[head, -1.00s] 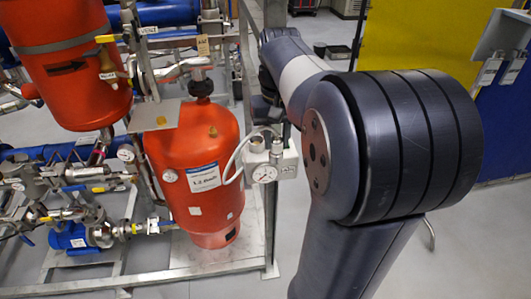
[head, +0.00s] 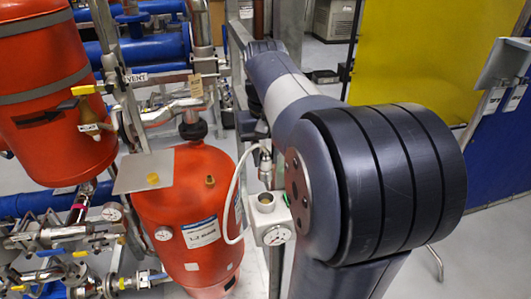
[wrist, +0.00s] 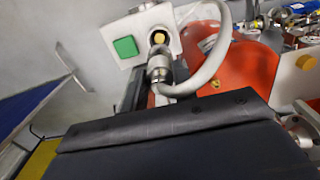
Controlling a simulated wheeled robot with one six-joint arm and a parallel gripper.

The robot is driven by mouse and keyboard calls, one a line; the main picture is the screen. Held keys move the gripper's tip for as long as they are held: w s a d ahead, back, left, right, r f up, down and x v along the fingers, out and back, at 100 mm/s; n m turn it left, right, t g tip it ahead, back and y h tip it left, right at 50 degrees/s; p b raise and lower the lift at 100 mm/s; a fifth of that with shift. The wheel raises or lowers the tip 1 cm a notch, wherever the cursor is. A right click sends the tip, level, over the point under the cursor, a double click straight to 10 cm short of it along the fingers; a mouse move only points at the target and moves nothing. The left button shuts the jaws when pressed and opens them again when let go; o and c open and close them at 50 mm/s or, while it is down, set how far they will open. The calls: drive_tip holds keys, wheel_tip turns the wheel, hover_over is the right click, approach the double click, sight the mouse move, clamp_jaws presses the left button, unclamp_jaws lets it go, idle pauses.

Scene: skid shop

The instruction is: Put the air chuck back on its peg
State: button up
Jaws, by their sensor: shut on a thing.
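The air chuck (head: 265,166) is a small silver metal fitting on a pale looped hose. In the head view it hangs just above a short round peg (head: 265,200) with a yellowish top, on a white box (head: 253,218). In the wrist view the chuck (wrist: 160,67) shows beyond the dark edge of my gripper (wrist: 165,125), near the peg (wrist: 158,38). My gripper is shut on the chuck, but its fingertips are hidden. The chuck looks apart from the peg in the head view; the wrist view overlaps them.
The white box carries a round gauge (head: 277,235) and a green button (wrist: 125,46). A red tank (head: 180,220) with pipework stands close on the left. A metal frame post is behind the box. A yellow panel (head: 415,60) is at right. Open grey floor lies below it.

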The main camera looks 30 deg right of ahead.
sight(266, 174)
drive_tip(key=shift+f+b, duration=1.95)
drive_tip(key=shift+f, duration=0.8)
drive_tip(key=shift+s+r+p, duration=0.1)
drive_tip(key=shift+p, duration=0.6)
drive_tip(key=shift+f, duration=0.25)
drive_tip(key=shift+f+b, duration=0.45)
drive_tip(key=shift+f, duration=0.1)
drive_tip(key=shift+f, duration=0.3)
drive_tip(key=shift+f+b, duration=0.45)
drive_tip(key=shift+f, duration=0.05)
drive_tip(key=shift+f, duration=0.35)
drive_tip(key=shift+f+b, duration=0.35)
